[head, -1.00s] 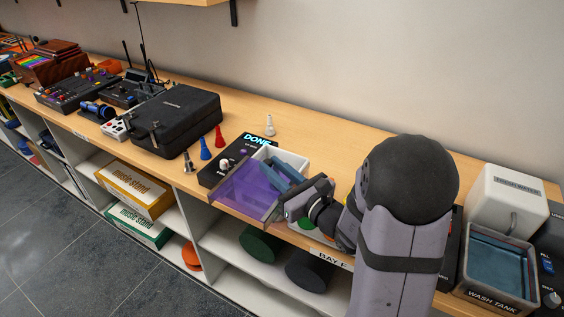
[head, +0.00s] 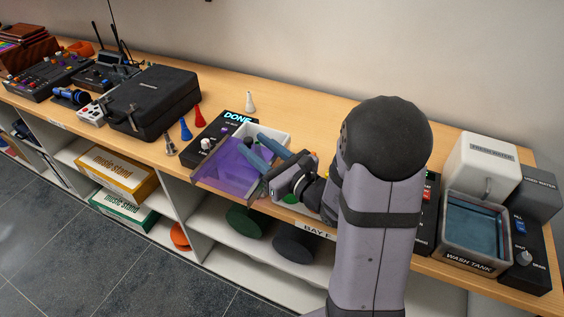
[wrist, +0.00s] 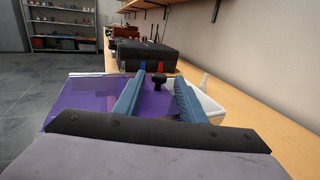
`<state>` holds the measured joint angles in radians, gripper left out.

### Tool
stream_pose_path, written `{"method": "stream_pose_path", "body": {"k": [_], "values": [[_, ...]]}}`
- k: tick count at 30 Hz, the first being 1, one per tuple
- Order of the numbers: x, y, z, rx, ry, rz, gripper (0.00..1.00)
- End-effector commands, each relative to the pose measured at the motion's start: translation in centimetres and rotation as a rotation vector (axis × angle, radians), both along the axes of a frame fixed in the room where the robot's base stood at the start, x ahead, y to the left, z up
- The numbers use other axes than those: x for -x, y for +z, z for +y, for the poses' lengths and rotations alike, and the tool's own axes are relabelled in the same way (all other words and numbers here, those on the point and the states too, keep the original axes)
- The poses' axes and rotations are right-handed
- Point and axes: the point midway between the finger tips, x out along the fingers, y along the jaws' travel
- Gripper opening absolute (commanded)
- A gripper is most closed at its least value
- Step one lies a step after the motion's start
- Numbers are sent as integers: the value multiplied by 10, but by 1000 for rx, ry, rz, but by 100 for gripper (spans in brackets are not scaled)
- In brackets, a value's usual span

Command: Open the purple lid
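The purple lid (head: 226,168) is a translucent purple panel. It lies out to the left and front of a white open-topped box (head: 279,134), toward the counter's front edge, and most of the box opening shows uncovered. In the wrist view the lid (wrist: 85,92) spreads flat to the left, and the box wall (wrist: 210,106) is at the right.
A black unit with a lit DONE display (head: 222,128) stands behind the lid. Blue (head: 185,129), red (head: 199,117) and white (head: 250,102) cone-shaped pieces stand nearby. A black case (head: 155,102) is farther left. A wash tank (head: 475,232) is at right.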

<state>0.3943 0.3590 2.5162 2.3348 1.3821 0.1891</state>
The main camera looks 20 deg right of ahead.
Motion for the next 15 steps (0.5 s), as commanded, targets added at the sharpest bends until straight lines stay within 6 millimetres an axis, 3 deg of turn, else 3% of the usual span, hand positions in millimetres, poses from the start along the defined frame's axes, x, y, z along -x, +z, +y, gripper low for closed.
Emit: {"method": "stream_pose_path", "body": {"k": [15], "values": [[31, 5, -15, 0, 1, 8, 37]]}}
